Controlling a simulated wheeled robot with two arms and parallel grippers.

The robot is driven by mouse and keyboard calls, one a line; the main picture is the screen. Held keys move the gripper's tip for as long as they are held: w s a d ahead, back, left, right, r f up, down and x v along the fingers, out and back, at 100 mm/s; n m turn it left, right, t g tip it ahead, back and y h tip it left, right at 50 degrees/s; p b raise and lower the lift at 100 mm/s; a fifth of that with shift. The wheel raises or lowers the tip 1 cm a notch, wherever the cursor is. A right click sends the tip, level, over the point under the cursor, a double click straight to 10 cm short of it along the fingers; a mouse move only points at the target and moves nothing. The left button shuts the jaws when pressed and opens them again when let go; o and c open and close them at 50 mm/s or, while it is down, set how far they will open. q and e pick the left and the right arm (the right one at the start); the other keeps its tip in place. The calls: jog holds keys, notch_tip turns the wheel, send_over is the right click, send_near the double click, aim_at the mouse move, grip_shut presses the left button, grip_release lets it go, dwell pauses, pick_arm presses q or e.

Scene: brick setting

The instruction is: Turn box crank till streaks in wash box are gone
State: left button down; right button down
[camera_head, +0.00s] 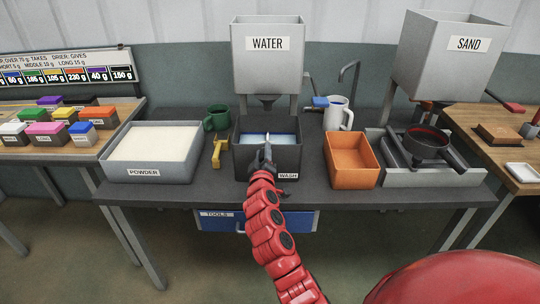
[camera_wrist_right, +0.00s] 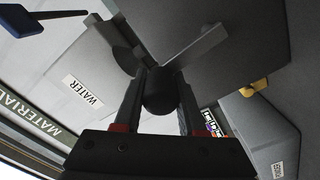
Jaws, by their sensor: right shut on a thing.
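The dark grey wash box (camera_head: 243,163), labelled WASH, stands at the middle of the bench under the water hopper. Pale blue and whitish contents (camera_head: 254,138) show inside it; I cannot make out streaks clearly. My right gripper (camera_head: 266,154) reaches to the front of the box and hides part of it. In the right wrist view, my right gripper (camera_wrist_right: 160,88) is shut on a dark round crank knob (camera_wrist_right: 161,97). A grey bar (camera_wrist_right: 200,47) shows beside the knob, against the dark box wall. My left gripper is not in view.
A powder tray (camera_head: 151,171) and yellow tool (camera_head: 217,153) lie left of the box. A green mug (camera_head: 217,116) is behind. An orange bin (camera_head: 352,179) and a pan (camera_head: 427,147) stand right. The water hopper (camera_head: 267,73) hangs above.

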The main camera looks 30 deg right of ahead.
jog(key=a+f+n, duration=0.1)
jog(key=n, duration=0.1)
jog(key=w+a+f+n, duration=0.1)
jog(key=n, duration=0.1)
jog(key=shift+w+a+n, duration=0.2)
jog(key=shift+n, duration=0.1)
jog(key=shift+w+a+f+n, duration=0.2)
jog(key=shift+a+f+n, duration=0.1)
jog(key=shift+n, duration=0.3)
jog(key=shift+w+a+f+n, duration=0.15)
jog(key=shift+a+n, duration=0.1)
jog(key=shift+n, duration=0.35)
jog(key=shift+w+a+f+n, duration=0.2)
jog(key=shift+f+n, duration=0.1)
jog(key=shift+n, duration=0.35)
jog(key=shift+w+a+f+n, duration=0.1)
jog(key=shift+a+f+n, duration=0.15)
jog(key=shift+n, duration=0.4)
jog(key=shift+f, duration=0.1)
jog(key=c, duration=0.8)
grip_release()
jog(key=shift+d, duration=0.1)
jog(key=shift+c, duration=0.2)
jog(key=o, duration=0.3)
jog(key=shift+s+d, duration=0.1)
jog(key=shift+o, duration=0.2)
jog(key=shift+r, duration=0.2)
jog(key=shift+a, duration=0.2)
